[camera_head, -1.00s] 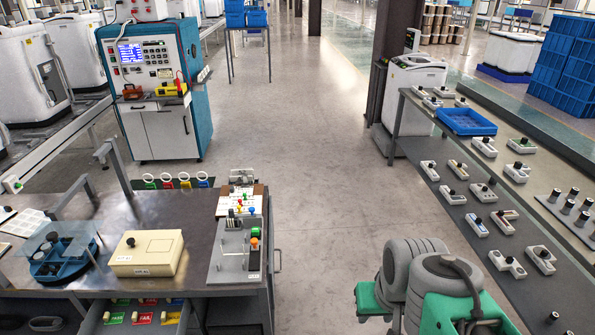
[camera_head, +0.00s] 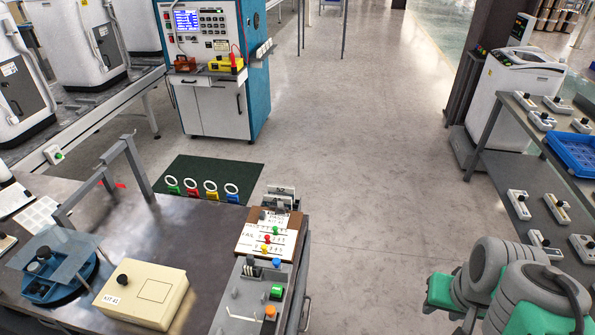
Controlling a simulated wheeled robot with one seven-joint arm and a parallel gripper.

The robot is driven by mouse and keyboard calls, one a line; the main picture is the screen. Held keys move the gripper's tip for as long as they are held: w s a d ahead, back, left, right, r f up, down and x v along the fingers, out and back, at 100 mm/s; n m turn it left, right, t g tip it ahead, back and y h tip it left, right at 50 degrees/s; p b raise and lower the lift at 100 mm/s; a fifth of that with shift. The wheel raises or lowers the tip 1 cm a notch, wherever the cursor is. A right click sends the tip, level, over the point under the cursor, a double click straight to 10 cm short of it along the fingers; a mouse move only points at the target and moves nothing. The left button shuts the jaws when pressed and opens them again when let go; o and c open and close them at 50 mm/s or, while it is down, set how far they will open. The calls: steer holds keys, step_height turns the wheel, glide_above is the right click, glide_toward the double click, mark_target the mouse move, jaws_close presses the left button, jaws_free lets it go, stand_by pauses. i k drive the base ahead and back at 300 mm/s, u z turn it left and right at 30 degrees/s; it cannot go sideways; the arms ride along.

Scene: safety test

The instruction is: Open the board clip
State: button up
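A brown board (camera_head: 248,245) with a white printed sheet (camera_head: 262,235) and several coloured pegs lies at the right end of the dark metal workbench (camera_head: 190,235). A small grey and dark piece (camera_head: 281,196) stands at the board's far edge; it may be the clip, but it is too small to tell whether it is open or shut. In front of the board is a grey fixture (camera_head: 240,310) with a green button and an orange knob. My arm's grey and green links show at the lower right, apart from the bench. My gripper is not in view.
A beige box (camera_head: 142,295) with a black knob and a blue round tray (camera_head: 60,278) under a clear plate are on the bench. A grey frame (camera_head: 125,165) rises behind. Shelves (camera_head: 525,160) with white parts stand at right. The floor (camera_head: 370,150) between is clear.

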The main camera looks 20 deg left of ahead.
mark_target(281, 209)
steer(key=i, duration=2.05)
steer(key=u, duration=4.8)
